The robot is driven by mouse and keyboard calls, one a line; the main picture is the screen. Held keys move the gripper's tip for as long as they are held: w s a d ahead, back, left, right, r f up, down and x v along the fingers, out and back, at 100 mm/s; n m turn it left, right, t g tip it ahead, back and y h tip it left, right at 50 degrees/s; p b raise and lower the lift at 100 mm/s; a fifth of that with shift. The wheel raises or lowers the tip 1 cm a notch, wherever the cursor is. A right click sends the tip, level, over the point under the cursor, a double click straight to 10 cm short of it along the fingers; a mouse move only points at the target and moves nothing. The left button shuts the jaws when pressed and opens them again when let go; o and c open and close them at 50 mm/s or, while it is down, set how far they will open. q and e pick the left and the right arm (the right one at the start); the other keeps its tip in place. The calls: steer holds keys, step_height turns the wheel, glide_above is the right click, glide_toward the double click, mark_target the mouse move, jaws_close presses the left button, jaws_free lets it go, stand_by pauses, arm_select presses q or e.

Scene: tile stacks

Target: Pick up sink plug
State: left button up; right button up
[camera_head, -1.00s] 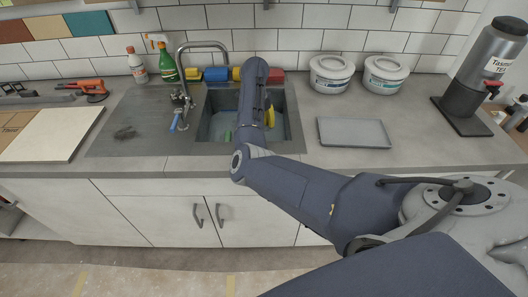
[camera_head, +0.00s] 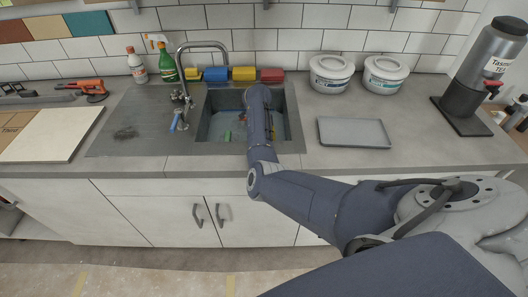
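The sink (camera_head: 288,97) is a dark basin set in the grey worktop. My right arm comes in from the right and reaches down into it. Its gripper is hidden behind the forearm, so I cannot tell its state or what it touches. A small green piece (camera_head: 228,136) and some bluish patches lie on the sink floor left of the arm. I cannot make out a sink plug; the arm covers part of the basin. My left gripper is not in view.
A curved tap (camera_head: 203,44) stands at the sink's left. Blue (camera_head: 216,74), yellow (camera_head: 244,73) and red (camera_head: 271,75) blocks line the back edge. A grey tray (camera_head: 354,132) and two white tubs (camera_head: 331,73) (camera_head: 385,74) are right. Spray bottles (camera_head: 165,65) stand back left.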

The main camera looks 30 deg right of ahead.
steer(key=shift+f, duration=0.2)
steer(key=shift+o, duration=0.2)
jaws_close()
